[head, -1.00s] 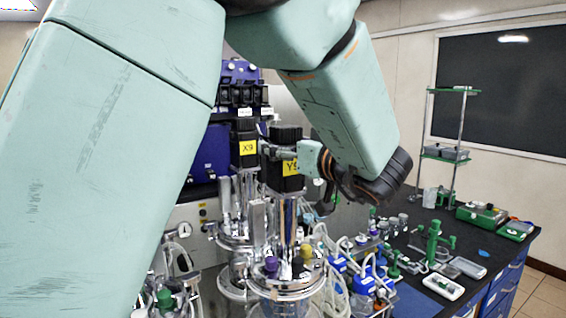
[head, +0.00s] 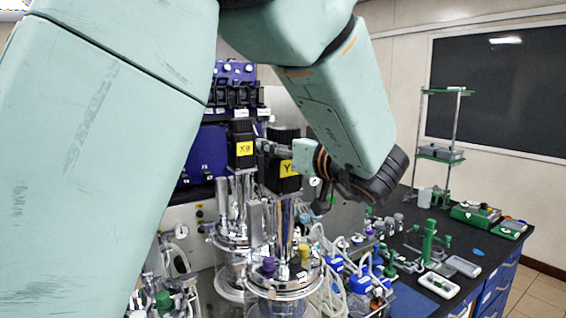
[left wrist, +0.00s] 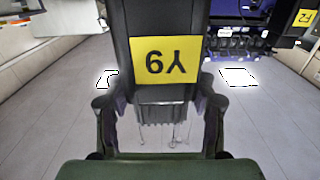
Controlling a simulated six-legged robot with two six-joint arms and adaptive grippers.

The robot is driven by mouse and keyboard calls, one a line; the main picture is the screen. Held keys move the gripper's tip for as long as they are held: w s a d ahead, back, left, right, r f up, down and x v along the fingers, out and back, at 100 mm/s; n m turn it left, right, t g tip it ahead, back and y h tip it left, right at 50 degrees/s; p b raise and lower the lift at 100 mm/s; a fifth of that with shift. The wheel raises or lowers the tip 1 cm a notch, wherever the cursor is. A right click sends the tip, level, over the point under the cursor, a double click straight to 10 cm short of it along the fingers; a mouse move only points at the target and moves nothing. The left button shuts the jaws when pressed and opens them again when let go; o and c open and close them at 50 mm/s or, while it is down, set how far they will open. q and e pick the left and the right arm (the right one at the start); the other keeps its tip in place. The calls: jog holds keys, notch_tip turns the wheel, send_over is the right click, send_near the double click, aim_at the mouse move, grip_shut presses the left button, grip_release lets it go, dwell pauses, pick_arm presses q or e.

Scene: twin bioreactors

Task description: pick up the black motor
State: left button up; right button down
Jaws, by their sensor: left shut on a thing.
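The black motor with a yellow Y9 label (head: 283,148) is above a shiny metal column over the front glass vessel. My left gripper (head: 272,150) is at its upper body and shut on it, with my arm coming from above. In the left wrist view the motor (left wrist: 165,25) fills the middle, its label upside down. The gripper's fingers (left wrist: 160,100) stand on both sides of it. I cannot tell whether the motor is apart from the column. A second black motor, labelled X9 (head: 241,135), stands just left of it. My right gripper is not in view.
The front vessel's lid (head: 283,284) carries coloured caps and tubes. A blue control unit (head: 206,152) stands behind. Blue pumps and tubing crowd the bench to the right, with a green stand (head: 428,240) and a metal rack (head: 455,140) beyond. My arm hides the left side.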

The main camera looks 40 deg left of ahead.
pick_arm(q)
jog(key=shift+s+a+r, duration=0.15)
jog(key=shift+c, duration=0.7)
jog(key=shift+a, duration=0.1)
jog(key=shift+c, duration=0.7)
jog(key=shift+w+f, duration=0.2)
jog(key=shift+w, duration=0.25)
jog(key=c, duration=0.5)
grip_shut()
jog(key=shift+s+r, duration=0.15)
